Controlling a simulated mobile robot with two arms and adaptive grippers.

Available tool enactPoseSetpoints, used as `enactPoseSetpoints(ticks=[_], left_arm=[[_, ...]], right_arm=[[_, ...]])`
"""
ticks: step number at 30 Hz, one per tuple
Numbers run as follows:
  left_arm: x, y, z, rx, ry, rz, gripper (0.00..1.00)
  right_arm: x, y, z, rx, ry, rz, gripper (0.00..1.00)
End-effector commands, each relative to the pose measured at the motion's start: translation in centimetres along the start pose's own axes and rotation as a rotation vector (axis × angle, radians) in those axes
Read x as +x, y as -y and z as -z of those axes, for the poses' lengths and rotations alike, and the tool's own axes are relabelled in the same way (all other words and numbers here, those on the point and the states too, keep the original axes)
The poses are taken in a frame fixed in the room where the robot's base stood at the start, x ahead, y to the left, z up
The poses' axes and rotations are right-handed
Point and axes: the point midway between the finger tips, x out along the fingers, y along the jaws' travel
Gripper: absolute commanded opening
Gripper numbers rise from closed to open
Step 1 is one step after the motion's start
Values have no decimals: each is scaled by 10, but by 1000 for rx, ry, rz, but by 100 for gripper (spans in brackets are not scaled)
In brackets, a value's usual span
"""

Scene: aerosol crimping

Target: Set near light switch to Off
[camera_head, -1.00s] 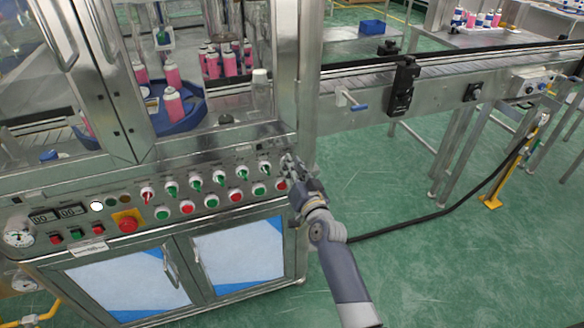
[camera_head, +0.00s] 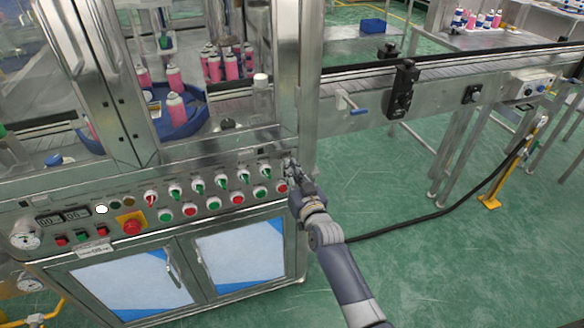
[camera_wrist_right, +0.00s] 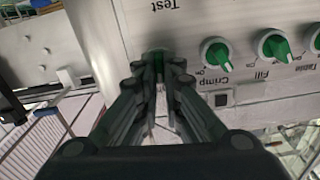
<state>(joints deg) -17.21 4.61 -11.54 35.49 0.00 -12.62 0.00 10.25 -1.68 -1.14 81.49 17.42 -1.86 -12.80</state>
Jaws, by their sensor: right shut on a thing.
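The machine's front panel (camera_head: 120,187) carries a row of rotary switches, one with a red handle and several with green ones. My right gripper (camera_head: 287,162) is at the right end of this row. In the right wrist view my right gripper (camera_wrist_right: 157,66) is shut on a green-handled switch (camera_wrist_right: 156,54). The fingers hide most of it, including its label and setting, so I cannot tell whether it is the near light switch. Beside it, upside down, are the switches labelled Crimp (camera_wrist_right: 215,52) and Fill (camera_wrist_right: 273,46). My left gripper is not in view.
Red and green push buttons (camera_head: 237,198) sit below the switches. A red emergency button (camera_head: 131,227) is at the panel's left. A conveyor (camera_head: 440,73) runs off to the right. The green floor (camera_head: 400,270) right of my arm is mostly clear, with a black cable (camera_head: 410,223) on it.

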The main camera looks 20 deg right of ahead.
Motion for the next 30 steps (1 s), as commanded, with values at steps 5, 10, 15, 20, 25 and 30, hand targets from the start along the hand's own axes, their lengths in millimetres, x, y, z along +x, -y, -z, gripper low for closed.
enactPoseSetpoints(ticks=[5,10,15,20,25,30], left_arm=[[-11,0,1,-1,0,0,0],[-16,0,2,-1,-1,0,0],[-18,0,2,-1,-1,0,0],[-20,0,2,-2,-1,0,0],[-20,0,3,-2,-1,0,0],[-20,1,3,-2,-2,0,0]], right_arm=[[0,2,1,-168,3,0,0],[0,3,0,-320,1,0,0],[0,4,-1,-448,2,0,0],[0,5,-2,-540,2,0,0],[0,6,-2,-604,1,0,0],[0,6,-2,-637,1,0,0]])
